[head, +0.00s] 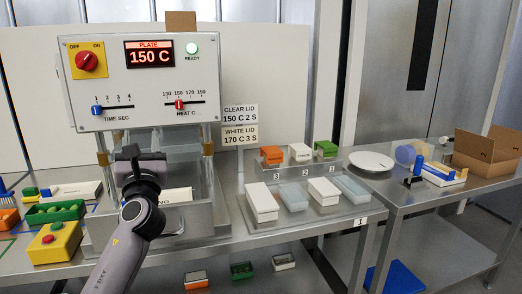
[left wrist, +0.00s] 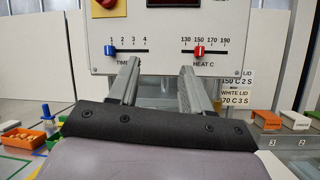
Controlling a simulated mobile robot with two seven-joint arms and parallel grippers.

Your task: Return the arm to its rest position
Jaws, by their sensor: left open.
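My left gripper (head: 140,152) is in front of the sealing machine (head: 145,90), below its control panel and over the area where the machine's tray sits. In the left wrist view the two fingers (left wrist: 160,75) are spread apart with nothing between them and point at the panel. The left arm reaches up from the bottom of the head view and hides part of the machine's lower front. The panel display (head: 150,53) reads PLATE 150 C. The heat slider (head: 180,105) is at about 150 and the time slider (head: 97,110) is near 1. My right gripper is not in view.
A yellow button box (head: 54,243) and a green tray of filled pasta (head: 55,212) stand left of the arm. Lidded trays (head: 262,202) stand on a rack to the right. A white plate (head: 371,160) and an open cardboard box (head: 487,153) are on the right table.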

